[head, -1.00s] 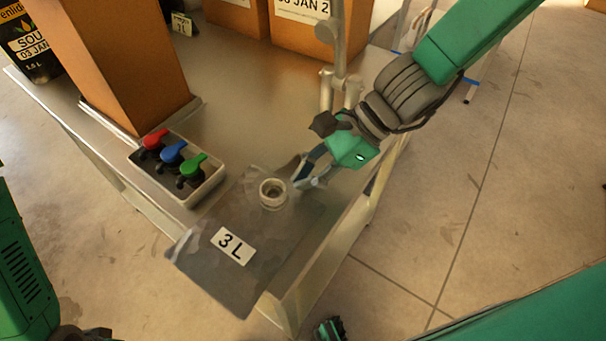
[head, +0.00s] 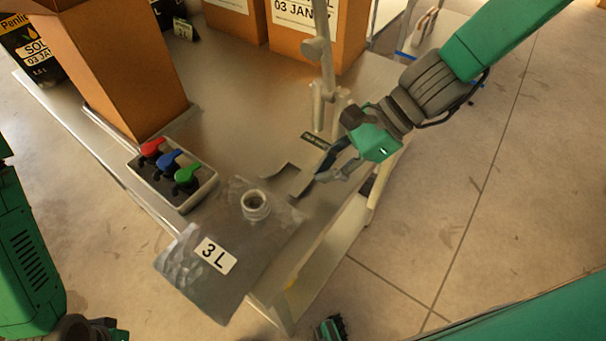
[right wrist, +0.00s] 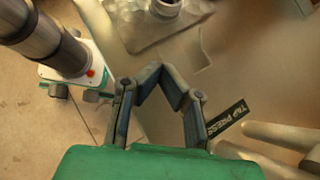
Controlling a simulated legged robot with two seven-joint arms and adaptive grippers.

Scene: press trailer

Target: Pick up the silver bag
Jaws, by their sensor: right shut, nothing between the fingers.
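The silver bag (head: 190,265) lies on the metal table's front corner, with a white 3 L label and a round spout (head: 255,205) facing up. Its near end reaches past the table edge. In the right wrist view the bag (right wrist: 135,28) is at the top, beyond the fingers. My right gripper (head: 322,178) is to the right of the spout, low over the table and apart from the bag. Its fingers (right wrist: 160,72) are shut with nothing between them.
A tray (head: 205,195) with red, blue and green taps is left of the bag. A metal post stand (head: 325,75) is behind my right gripper. A TAP PRESS label (right wrist: 228,120) is on the table. Orange boxes (head: 235,25) stand at the back.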

